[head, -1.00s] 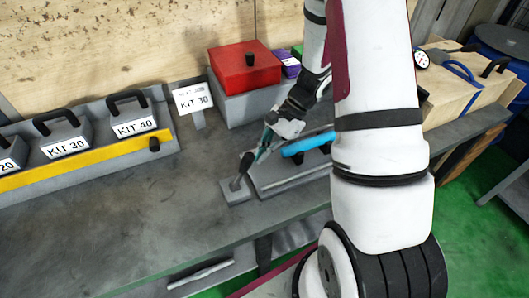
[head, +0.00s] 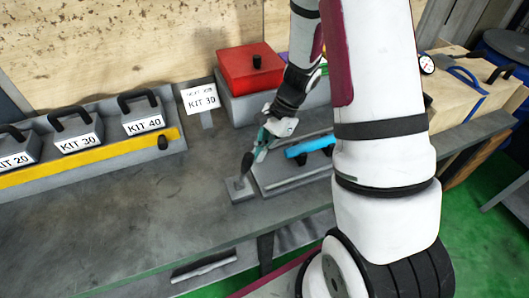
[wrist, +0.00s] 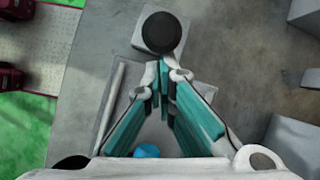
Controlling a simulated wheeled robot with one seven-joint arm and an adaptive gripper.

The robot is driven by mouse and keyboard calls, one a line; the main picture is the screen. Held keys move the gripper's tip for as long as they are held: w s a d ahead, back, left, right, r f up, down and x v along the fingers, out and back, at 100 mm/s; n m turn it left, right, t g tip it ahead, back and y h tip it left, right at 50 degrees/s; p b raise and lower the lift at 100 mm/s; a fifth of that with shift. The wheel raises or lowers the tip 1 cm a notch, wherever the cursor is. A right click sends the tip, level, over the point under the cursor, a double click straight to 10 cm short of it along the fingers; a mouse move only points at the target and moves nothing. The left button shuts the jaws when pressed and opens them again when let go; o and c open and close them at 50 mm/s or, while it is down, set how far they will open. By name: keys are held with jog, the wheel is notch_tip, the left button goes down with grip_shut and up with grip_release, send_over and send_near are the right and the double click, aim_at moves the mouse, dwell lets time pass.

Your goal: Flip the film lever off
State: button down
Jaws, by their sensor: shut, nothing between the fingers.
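The film lever is a short stick with a dark round knob (wrist: 160,34) on a small grey square base (head: 239,189). In the head view the lever (head: 246,163) stands on the workbench, just left of the grey tray. My gripper (head: 252,160) is shut and empty, with its teal fingers pointing down at the lever. In the wrist view the closed fingertips (wrist: 162,62) lie right beside the knob. I cannot tell whether they touch it. The fingers partly hide the lever stick.
A grey tray with a blue-handled tool (head: 309,147) lies right of the lever. A red-lidded box (head: 250,72) and a KIT 30 sign (head: 200,98) stand behind. A rack of kit blocks (head: 79,143) is at left. The bench (head: 120,225) front is clear.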

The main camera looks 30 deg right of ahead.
jog(key=shift+w+a+r+h+p, duration=0.1)
jog(key=shift+a+r+h+p, duration=0.25)
jog(key=shift+a+h+p, duration=0.3)
jog(key=shift+a+r+h+p, duration=0.4)
jog(key=shift+a+h+p, duration=0.05)
jog(key=shift+a+h, duration=0.35)
jog(key=shift+w+a+r+h+p, duration=0.1)
jog(key=shift+a+r+h+p, duration=0.25)
jog(key=shift+a+h+p, duration=0.3)
jog(key=shift+w+a+r+p, duration=0.1)
jog(key=shift+w+a+p, duration=0.05)
jog(key=shift+a, duration=1.05)
jog(key=shift+w+a+p, duration=0.1)
jog(key=shift+a+p, duration=0.05)
jog(key=shift+a, duration=1.25)
jog(key=shift+d, duration=0.1)
